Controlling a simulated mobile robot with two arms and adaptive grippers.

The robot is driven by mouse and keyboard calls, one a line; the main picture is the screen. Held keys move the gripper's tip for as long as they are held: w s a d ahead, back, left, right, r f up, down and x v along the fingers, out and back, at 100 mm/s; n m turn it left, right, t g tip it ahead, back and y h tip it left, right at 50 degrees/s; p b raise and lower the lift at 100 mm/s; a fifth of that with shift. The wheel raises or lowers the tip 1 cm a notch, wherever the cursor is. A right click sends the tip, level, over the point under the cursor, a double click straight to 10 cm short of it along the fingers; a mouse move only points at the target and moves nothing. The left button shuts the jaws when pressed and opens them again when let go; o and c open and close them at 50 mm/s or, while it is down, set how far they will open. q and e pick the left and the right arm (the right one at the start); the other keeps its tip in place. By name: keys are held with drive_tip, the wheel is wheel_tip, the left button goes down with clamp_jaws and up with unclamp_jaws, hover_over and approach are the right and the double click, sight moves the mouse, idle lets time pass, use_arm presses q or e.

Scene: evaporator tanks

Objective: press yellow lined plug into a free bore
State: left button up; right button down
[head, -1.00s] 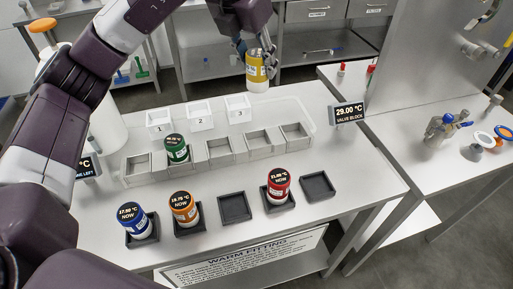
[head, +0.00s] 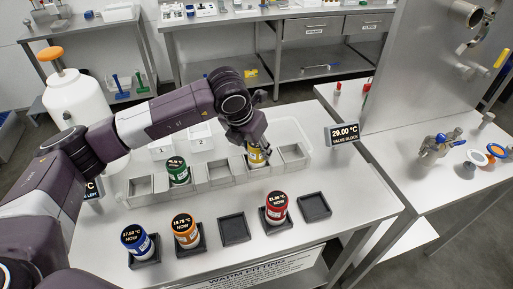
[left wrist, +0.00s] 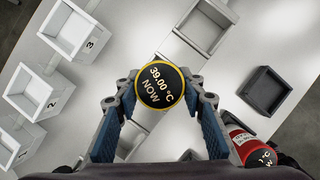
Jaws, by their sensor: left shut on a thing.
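My left gripper (head: 256,146) is shut on the yellow-banded plug (head: 257,158), over the fourth square bay from the left in the grey row. In the left wrist view the plug's round black top (left wrist: 160,86) reads 39.00 °C between the two fingers (left wrist: 160,108). I cannot tell whether its lower end is inside the bay or just above it. The green plug (head: 179,171) stands in the second bay. The rightmost bay (head: 292,152) is empty; it also shows in the left wrist view (left wrist: 202,25). My right gripper is not in view.
Blue (head: 137,242), orange (head: 186,231) and red (head: 276,208) plugs stand in black trays along the front. Two black trays (head: 234,228) (head: 315,206) are empty. White numbered boxes (head: 200,137) stand behind the row. A "29.00 °C VALVE BLOCK" sign (head: 345,135) is to the right.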

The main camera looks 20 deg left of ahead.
use_arm(q)
drive_tip(key=shift+f, duration=0.45)
drive_tip(key=shift+f+b, duration=0.2)
drive_tip(key=shift+b, duration=0.1)
drive_tip(key=o, duration=1.3)
drive_tip(key=shift+o, duration=0.2)
drive_tip(key=shift+r, duration=0.2)
